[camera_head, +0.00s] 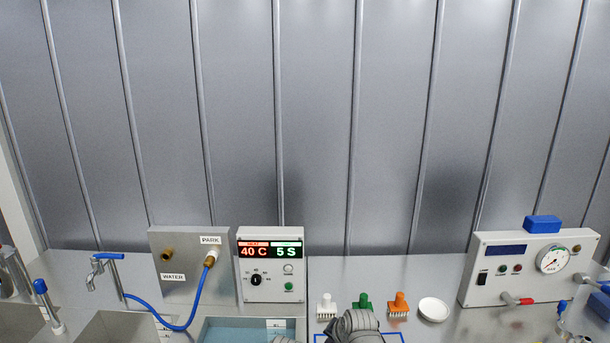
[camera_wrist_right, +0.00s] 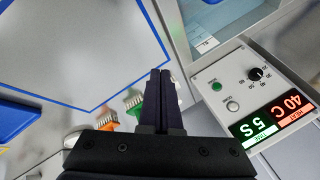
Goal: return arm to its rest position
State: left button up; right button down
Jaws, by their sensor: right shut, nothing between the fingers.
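My right gripper (camera_wrist_right: 158,85) shows in the wrist view with its two dark fingers pressed together and nothing between them. It points over a grey surface with a blue outline (camera_wrist_right: 132,88), beside the control box. In the head view a grey ribbed shape (camera_head: 355,326) rises at the bottom middle; I cannot tell for sure whether it is part of my arm. The right fingertips cannot be made out in the head view. My left gripper is not in view.
A control box (camera_head: 270,266) reading 40 C and 5 S stands by a blue-water basin (camera_head: 225,329). White (camera_head: 326,306), green (camera_head: 363,301) and orange (camera_head: 398,305) brushes and a white dish (camera_head: 433,309) sit at the back. A gauge box (camera_head: 518,267) stands right, a tap (camera_head: 98,268) left.

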jog(key=s+d+f+n+g+h, duration=0.25)
jog(key=s+d+n+g, duration=0.4)
jog(key=s+d, duration=0.55)
jog(key=s+a+f+n+b, duration=0.4)
jog(key=s+a+f+b, duration=0.3)
jog(key=a+f+b, duration=0.3)
jog(key=a+h, duration=0.1)
jog(key=a, duration=0.2)
jog(key=shift+f, duration=0.35)
